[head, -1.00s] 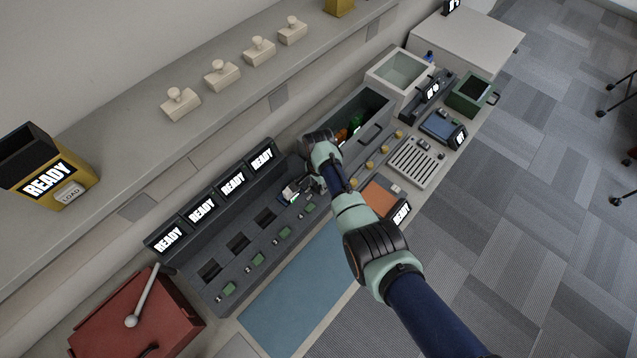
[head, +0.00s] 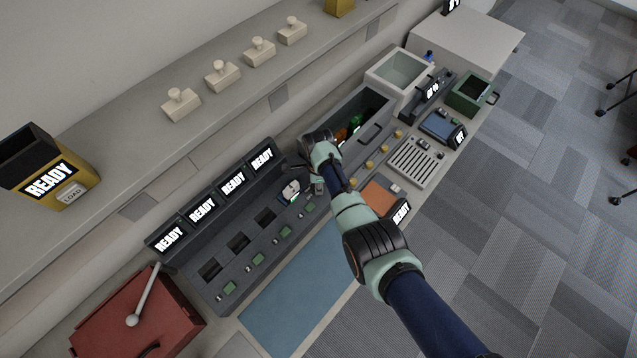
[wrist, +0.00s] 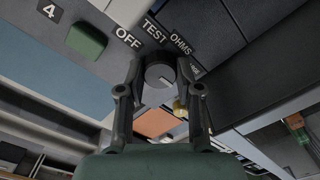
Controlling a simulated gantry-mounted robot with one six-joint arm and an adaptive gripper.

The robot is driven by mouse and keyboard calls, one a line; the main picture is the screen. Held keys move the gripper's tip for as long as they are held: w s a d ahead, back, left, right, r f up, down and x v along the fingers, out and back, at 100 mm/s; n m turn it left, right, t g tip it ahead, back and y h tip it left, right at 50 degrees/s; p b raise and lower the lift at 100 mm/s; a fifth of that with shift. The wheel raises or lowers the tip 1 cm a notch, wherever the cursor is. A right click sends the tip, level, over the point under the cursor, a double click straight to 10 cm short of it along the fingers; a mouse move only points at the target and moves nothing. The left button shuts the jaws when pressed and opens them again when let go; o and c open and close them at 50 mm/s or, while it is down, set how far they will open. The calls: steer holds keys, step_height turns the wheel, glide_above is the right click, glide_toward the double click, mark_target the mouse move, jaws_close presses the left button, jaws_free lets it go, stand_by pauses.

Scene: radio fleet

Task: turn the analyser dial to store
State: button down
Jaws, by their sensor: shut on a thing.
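The analyser dial (wrist: 160,72) is a dark round knob with a pale mark on its lower rim, seen in the wrist view. White labels OFF, TEST and OHMS arc around it. A further label at its right is partly hidden and I cannot read it fully. My gripper (wrist: 160,88) is shut on the dial, one finger on each side. In the head view my gripper (head: 308,178) is at the right end of the dark panel with the READY screens, and it hides the dial there.
A small pale device (head: 290,188) sits in the slot beside my gripper. A grey open bin (head: 372,130) stands just behind the wrist. Green buttons (head: 285,232) line the panel's front. A red box with a lever (head: 140,318) is at the lower left. The blue mat (head: 295,290) is clear.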

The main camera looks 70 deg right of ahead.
stand_by(0.3)
steer(key=c, duration=0.8)
jaws_free()
steer(key=shift+o, duration=0.2)
step_height(320, 180, up, 12)
